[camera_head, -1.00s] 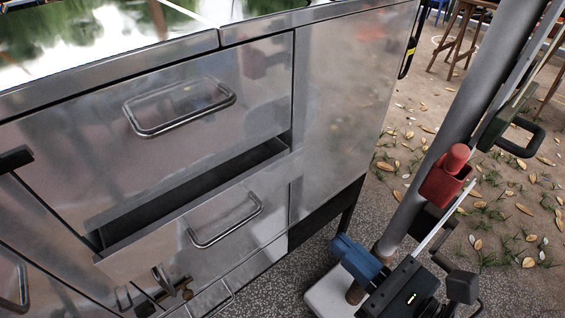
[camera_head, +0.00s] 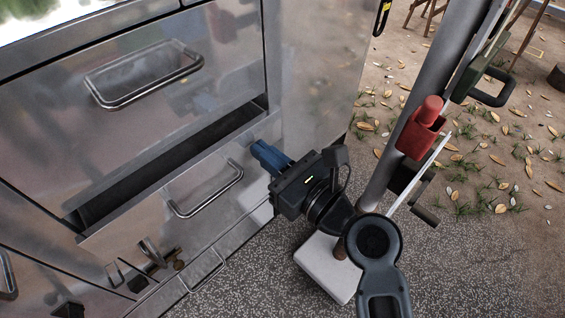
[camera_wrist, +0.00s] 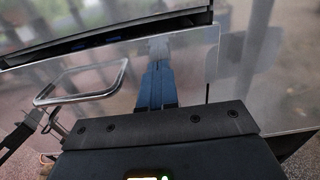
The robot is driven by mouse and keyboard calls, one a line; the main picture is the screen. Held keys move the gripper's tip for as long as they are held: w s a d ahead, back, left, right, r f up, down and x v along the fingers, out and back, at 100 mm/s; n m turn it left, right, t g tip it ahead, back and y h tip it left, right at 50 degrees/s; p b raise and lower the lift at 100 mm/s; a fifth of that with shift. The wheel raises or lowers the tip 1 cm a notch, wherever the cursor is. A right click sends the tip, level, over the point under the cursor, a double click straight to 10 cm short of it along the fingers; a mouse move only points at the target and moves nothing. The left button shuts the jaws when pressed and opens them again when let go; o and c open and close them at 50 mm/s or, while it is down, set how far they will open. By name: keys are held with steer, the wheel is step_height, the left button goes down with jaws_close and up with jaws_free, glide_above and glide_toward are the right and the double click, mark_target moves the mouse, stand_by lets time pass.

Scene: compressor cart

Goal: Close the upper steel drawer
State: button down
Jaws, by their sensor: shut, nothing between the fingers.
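The steel cabinet has a drawer (camera_head: 222,168) pulled out a little below a large top front panel (camera_head: 140,110). A dark slot (camera_head: 165,165) shows the drawer's inside along its top edge. The drawer has a bar handle (camera_head: 207,190), also seen at left in the wrist view (camera_wrist: 82,82). My gripper (camera_head: 262,150) has blue fingers, shut and empty. They point at the right end of the drawer front, right of the handle. In the wrist view the fingers (camera_wrist: 157,80) reach towards the drawer's steel face; whether they touch it I cannot tell.
The top panel carries its own bar handle (camera_head: 145,75). A lower drawer handle (camera_head: 203,270) and a small tap-like fitting (camera_head: 150,252) are near the floor. A grey post with a red clamp (camera_head: 420,130) stands right of my gripper on a white base (camera_head: 325,268). Leafy ground lies beyond.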

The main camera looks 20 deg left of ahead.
mark_target(247, 139)
steer(key=shift+w+a, duration=0.1)
steer(key=shift+a, duration=0.15)
steer(key=p+x, duration=0.1)
steer(key=x, duration=0.3)
steer(key=shift+w+a+r, duration=0.1)
steer(key=shift+a, duration=0.05)
steer(key=shift+a+r, duration=0.1)
stand_by(0.4)
